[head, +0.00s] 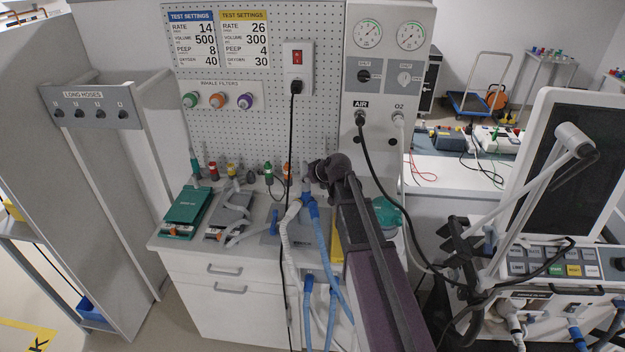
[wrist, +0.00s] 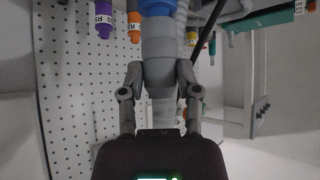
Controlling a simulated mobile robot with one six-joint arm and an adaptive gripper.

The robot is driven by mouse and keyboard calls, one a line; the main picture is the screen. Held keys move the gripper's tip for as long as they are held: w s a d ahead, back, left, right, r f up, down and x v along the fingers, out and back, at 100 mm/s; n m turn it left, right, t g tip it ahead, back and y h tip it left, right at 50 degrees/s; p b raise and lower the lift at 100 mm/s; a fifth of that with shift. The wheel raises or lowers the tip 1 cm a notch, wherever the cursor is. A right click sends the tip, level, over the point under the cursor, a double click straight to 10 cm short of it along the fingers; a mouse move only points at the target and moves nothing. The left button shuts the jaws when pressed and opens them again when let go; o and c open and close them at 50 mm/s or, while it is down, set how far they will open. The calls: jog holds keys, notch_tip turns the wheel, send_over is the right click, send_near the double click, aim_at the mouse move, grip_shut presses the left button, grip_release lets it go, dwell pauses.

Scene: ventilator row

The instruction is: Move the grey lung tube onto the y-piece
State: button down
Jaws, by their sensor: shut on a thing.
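My gripper (head: 312,182) is at the right part of the bench top, above the blue hose fittings.
A green test lung (head: 186,212) lies at the bench's left. Upright coloured fittings stand along the back. A black cable (head: 291,150) hangs close to my gripper. The pegboard (head: 250,110) rises behind, with the gas panel (head: 388,75) right. The ventilator (head: 560,210) stands far right.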

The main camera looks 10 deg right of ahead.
jog(key=shift+f+b, duration=0.55)
dwell(0.9)
jog(key=shift+c, duration=1.2)
grip_release()
